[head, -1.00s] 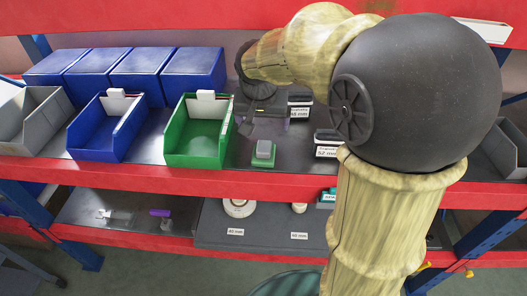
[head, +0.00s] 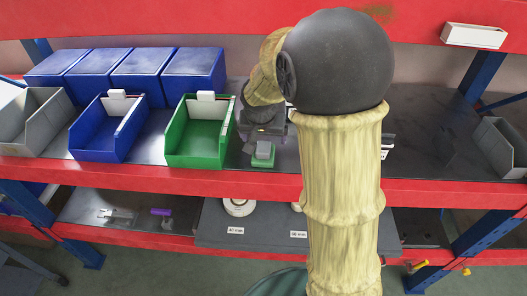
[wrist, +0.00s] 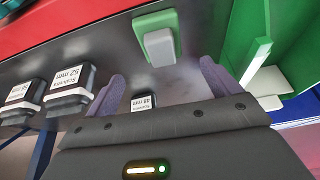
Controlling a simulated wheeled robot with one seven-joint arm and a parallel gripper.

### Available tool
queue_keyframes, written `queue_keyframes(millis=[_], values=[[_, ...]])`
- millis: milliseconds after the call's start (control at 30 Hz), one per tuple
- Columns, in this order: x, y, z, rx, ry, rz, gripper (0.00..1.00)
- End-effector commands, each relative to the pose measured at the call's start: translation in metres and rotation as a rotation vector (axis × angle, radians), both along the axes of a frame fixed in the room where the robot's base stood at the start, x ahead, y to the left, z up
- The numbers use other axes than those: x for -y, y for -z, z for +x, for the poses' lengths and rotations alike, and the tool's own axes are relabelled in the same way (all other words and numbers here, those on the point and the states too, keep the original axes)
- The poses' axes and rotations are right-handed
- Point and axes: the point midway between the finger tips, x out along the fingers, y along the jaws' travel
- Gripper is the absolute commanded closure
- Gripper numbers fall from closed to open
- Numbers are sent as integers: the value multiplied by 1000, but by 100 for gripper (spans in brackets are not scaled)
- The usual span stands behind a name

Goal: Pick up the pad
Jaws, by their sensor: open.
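The pad, which I take to be the small green base with a grey block (head: 263,151), lies on the dark upper shelf, right of the green bin. In the wrist view the green-and-grey pad (wrist: 160,42) is just beyond my fingertips, between their lines. My gripper (wrist: 163,75) is open, its two purple-grey fingers apart with nothing held. In the head view my gripper (head: 258,135) is close behind the pad, partly hidden by my own wrist.
A green bin (head: 170,147) stands close left of the pad, with a blue bin (head: 75,143) further left. In the wrist view, black labelled blocks (wrist: 72,88) stand on the left. A red shelf edge (head: 200,183) runs along the front.

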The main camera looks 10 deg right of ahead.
Motion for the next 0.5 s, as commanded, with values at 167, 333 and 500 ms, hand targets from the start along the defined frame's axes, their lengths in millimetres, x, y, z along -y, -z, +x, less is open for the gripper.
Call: queue_keyframes(millis=[167, 333, 500], values=[[4, 22, 8, -5, 1, -1, 11], [4, 27, 10, 0, 0, 0, 11], [4, 27, 10, 0, 0, 0, 11]])
